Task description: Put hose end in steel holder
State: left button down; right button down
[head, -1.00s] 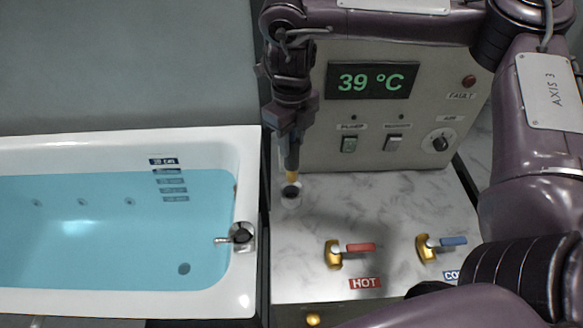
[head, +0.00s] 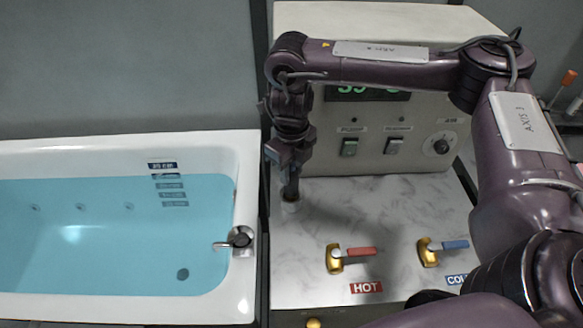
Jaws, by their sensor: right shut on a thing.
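My right gripper (head: 291,190) points straight down over the left back part of the marble counter. It is shut on the hose end, which is mostly hidden now by the fingers. The steel holder (head: 290,207) is a small pale cup on the counter, directly under the fingertips. The fingertips are at its mouth, so I cannot tell how deep the hose end sits in it. My left gripper is not in view.
The white bathtub (head: 245,170) with blue water lies left of the counter (head: 390,210). A grey control box (head: 430,165) stands behind the holder. The hot lever (head: 360,252) and cold lever (head: 455,244) are in front. The counter between is clear.

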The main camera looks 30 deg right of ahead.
jog(key=c, duration=1.1)
grip_release()
jog(key=shift+f, duration=0.1)
jog(key=shift+o, duration=0.2)
notch_tip(320, 180, up, 12)
jog(key=p, duration=0.1)
jog(key=shift+r, duration=0.2)
